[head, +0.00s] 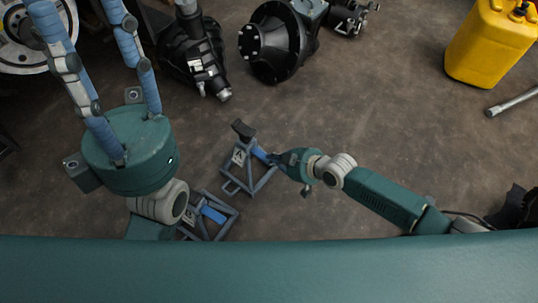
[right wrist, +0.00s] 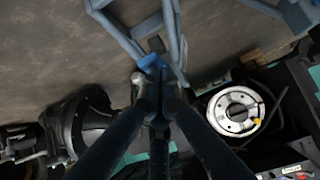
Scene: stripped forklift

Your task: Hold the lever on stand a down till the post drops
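Two blue-grey stands are on the floor in the head view. The upper stand (head: 264,184) has a post with a black top (head: 243,129), a small marked plate (head: 238,157) and a blue lever (head: 260,153). I cannot read the letter surely. My right gripper (head: 274,159) is at this lever. In the right wrist view its fingers (right wrist: 157,88) come together just at the blue lever (right wrist: 151,62), seemingly touching it. The lower stand (head: 232,215) has its own blue lever (head: 213,214); my left arm hides part of it. My left gripper (head: 85,45) is high, near the camera, fingers spread and empty.
Black machine parts (head: 280,42) lie beyond the stands. A yellow canister (head: 489,42) stands at top right, with a metal bar (head: 512,101) nearby. A pale wheel (head: 35,45) is at top left. The floor between stands and canister is clear.

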